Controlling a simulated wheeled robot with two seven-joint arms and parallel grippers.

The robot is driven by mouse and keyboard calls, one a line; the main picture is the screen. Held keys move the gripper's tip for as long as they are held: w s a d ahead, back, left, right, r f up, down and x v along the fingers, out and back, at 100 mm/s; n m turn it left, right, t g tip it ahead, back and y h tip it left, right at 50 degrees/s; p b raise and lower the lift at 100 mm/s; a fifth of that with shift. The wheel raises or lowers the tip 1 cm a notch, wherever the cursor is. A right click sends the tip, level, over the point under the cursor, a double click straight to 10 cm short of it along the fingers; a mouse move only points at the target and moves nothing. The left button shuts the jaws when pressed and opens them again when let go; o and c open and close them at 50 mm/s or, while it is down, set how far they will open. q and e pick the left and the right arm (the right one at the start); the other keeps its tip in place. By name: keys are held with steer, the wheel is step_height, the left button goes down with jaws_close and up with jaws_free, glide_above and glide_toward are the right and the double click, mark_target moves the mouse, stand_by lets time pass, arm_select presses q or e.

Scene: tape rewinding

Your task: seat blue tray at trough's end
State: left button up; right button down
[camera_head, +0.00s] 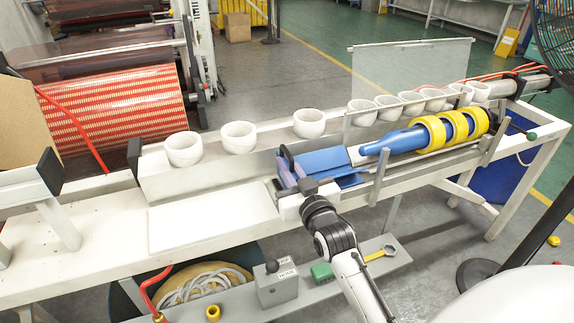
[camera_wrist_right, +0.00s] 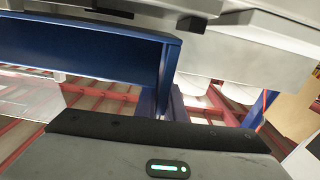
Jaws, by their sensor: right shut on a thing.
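The blue tray (camera_head: 335,163) lies at the left end of the metal trough (camera_head: 440,162), below the tip of a blue tapered rod (camera_head: 395,142). My right gripper (camera_head: 291,185) reaches in from the front and is shut on the tray's left end, near a purple piece with a dark top. In the right wrist view the tray's blue wall (camera_wrist_right: 90,55) fills the upper left, above the dark finger edge. The grip contact itself is hidden, and I cannot tell whether the tray is fully down. My left gripper is not in view.
Several yellow tape rolls (camera_head: 459,127) sit on the blue rod. White cups (camera_head: 239,135) line the ledge behind. A flat white plate (camera_head: 212,220) lies clear at left. A lower shelf holds a grey box (camera_head: 277,288) and a green block (camera_head: 321,271).

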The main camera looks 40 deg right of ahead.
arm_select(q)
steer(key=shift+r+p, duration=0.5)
arm_select(e)
steer(key=shift+f, duration=0.8)
stand_by(2.1)
steer(key=c, duration=1.8)
jaws_free()
steer(key=shift+o, duration=0.2)
steer(key=shift+f, duration=0.15)
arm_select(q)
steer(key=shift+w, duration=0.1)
